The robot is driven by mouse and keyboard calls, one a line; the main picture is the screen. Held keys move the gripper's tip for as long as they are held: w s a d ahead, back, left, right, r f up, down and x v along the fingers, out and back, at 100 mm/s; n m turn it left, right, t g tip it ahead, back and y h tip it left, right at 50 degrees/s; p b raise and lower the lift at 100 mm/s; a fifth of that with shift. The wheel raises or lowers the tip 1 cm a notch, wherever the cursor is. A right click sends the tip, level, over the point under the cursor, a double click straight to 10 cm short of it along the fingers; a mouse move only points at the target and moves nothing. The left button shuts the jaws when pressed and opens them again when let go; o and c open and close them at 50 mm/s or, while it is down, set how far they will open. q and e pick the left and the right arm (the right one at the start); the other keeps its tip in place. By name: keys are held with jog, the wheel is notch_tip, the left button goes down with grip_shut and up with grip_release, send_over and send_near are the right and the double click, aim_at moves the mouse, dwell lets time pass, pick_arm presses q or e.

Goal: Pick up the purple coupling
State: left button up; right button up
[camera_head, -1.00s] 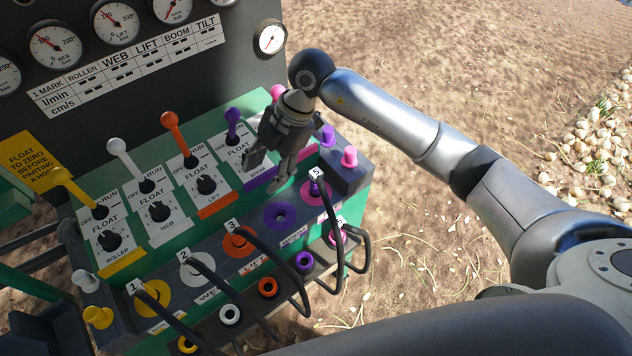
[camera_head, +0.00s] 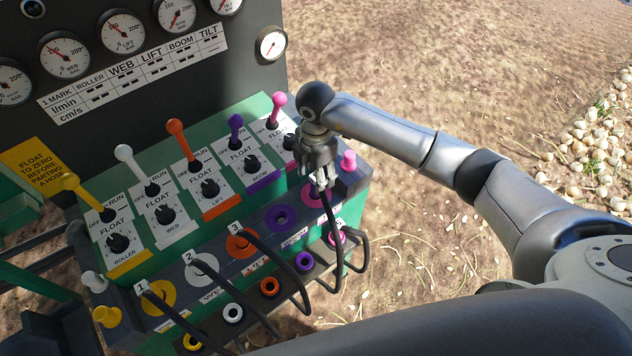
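My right gripper (camera_head: 321,182) points down over the pink ring socket (camera_head: 313,197) at the right end of the dark coupling block. The purple hose coupling marked 5, seen in that pink ring earlier, is now mostly hidden behind the fingers. Whether the fingers touch it or close around it cannot be told. The purple ring socket (camera_head: 281,217), just left of it, shows no hose in it. My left gripper is out of view.
Several coloured levers (camera_head: 178,138) stand behind on the green panel. A pink cap (camera_head: 348,160) sits close right of my gripper. Open ground lies to the right.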

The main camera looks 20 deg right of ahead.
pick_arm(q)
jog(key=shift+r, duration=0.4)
pick_arm(e)
jog(key=shift+f, duration=1.15)
grip_shut()
jog(key=shift+r, duration=0.1)
jog(key=shift+w+r+b, duration=0.1)
jog(key=shift+r+b, duration=0.3)
jog(key=shift+r, duration=0.1)
pick_arm(q)
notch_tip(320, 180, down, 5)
jog(key=b, duration=0.3)
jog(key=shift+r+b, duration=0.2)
jog(key=shift+b, duration=0.15)
pick_arm(e)
jog(key=s+a+r, duration=0.1)
jog(key=s+r, duration=1.1)
jog(key=s, duration=0.2)
jog(key=shift+a, duration=0.3)
